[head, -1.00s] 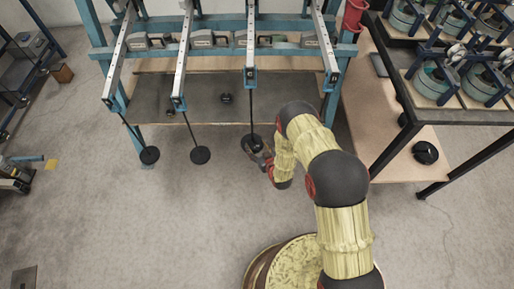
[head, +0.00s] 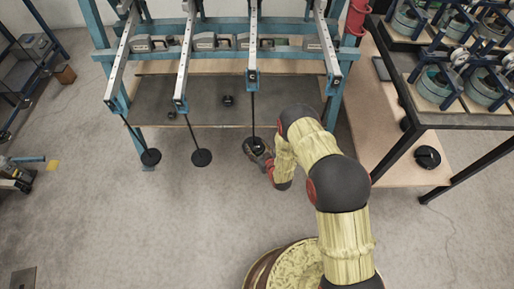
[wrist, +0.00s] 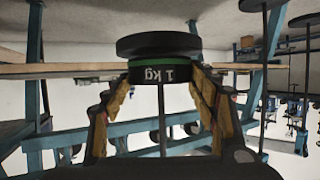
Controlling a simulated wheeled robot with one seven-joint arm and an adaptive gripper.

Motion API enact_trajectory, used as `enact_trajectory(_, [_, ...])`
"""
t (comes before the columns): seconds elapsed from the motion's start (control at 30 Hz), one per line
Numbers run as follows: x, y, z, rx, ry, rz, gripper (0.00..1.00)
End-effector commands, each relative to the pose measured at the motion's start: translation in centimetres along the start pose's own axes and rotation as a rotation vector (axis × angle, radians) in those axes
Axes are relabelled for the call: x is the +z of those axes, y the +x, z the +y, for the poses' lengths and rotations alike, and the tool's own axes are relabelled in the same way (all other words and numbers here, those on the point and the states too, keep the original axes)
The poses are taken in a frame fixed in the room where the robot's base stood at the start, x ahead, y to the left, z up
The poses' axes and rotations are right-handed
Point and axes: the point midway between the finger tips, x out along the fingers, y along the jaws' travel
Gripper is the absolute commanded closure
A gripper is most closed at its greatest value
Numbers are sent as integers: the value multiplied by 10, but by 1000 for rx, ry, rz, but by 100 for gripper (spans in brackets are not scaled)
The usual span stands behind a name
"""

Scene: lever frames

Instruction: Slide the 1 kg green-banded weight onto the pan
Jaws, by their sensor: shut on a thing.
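The 1 kg weight (wrist: 162,72) is a dark cylinder with a green band, its lettering upside down in the wrist view. My gripper (wrist: 160,88) is shut on it, one finger on each side. A wider black disc, the pan (wrist: 158,44), lies against the green-banded end; I cannot tell whether the weight rests fully on it. A thin rod (wrist: 162,122) shows in line with the weight. In the head view my gripper (head: 265,160) is at the foot of the rod (head: 253,110) hanging from lever C (head: 252,77), where the arm partly hides the pan.
Two other hanging pans (head: 151,157) (head: 201,157) are to the left. A black weight (head: 228,100) sits on the bench shelf (head: 200,110). A rack table (head: 470,120) stands at the right, with another black weight (head: 427,157) by it. Open floor lies in front.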

Motion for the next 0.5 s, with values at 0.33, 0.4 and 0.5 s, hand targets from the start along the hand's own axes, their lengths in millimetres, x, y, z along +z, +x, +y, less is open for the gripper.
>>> enact_trajectory(0.33, [-6,6,0,0,-1,8,92])
enact_trajectory(0.4, [-6,7,0,0,-1,8,92])
enact_trajectory(0.5, [-7,9,0,0,-1,8,92])
